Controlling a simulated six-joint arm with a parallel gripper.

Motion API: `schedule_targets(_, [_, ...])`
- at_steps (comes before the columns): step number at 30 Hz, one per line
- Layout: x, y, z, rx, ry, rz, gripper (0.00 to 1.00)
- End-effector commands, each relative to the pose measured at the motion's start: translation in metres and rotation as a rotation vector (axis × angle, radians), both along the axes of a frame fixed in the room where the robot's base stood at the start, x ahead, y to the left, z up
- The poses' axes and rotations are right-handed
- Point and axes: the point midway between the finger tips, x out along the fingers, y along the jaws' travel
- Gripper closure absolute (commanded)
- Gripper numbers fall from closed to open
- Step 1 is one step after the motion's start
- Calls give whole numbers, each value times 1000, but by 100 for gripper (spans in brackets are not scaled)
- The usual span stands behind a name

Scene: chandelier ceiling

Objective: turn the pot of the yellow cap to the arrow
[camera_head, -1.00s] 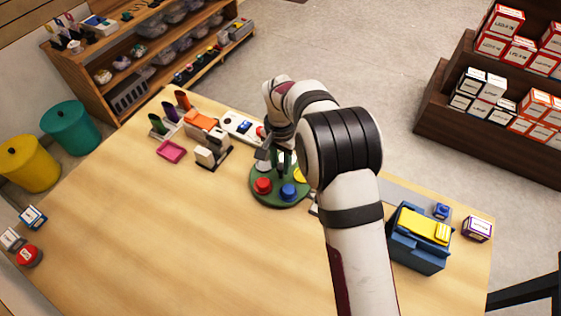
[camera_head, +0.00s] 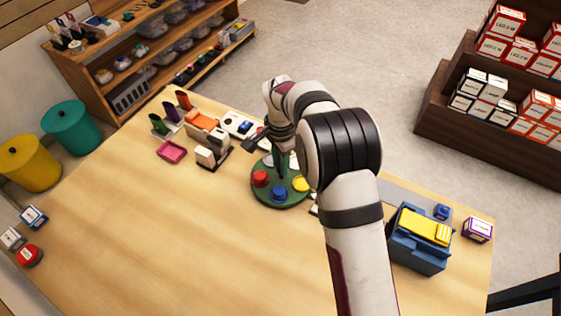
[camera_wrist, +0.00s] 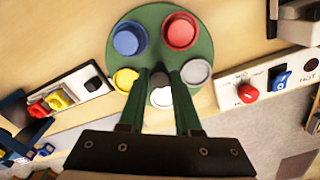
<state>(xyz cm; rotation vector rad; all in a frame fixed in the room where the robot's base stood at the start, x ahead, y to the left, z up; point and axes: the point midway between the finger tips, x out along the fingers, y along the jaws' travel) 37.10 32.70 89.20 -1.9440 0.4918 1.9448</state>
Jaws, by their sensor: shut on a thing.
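A round green turntable (camera_head: 262,195) stands on the table and carries several capped pots. The yellow cap (camera_head: 300,184) is at its right side in the head view and at its lower left in the wrist view (camera_wrist: 125,80). The blue cap (camera_head: 279,193) is at the front and the red cap (camera_head: 260,178) at the left. A grey cap (camera_wrist: 196,72) and a white one (camera_wrist: 161,97) also show in the wrist view. My gripper (camera_wrist: 164,72) points down at the turntable's middle, shut on its central part, which the fingers mostly hide. I cannot make out an arrow.
A blue box with a yellow top (camera_head: 425,226) stands at the right. A pink tray (camera_head: 171,151) and an orange-topped device (camera_head: 203,120) are at the left. The front table is clear.

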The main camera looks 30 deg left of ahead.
Motion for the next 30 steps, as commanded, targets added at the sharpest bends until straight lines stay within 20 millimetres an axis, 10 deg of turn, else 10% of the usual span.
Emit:
schedule_targets(24, [1, 0, 1, 0, -4, -55, 100])
schedule_targets(25, [1, 0, 1, 0, -4, -55, 62])
schedule_targets(30, [1, 0, 1, 0, -2, -55, 38])
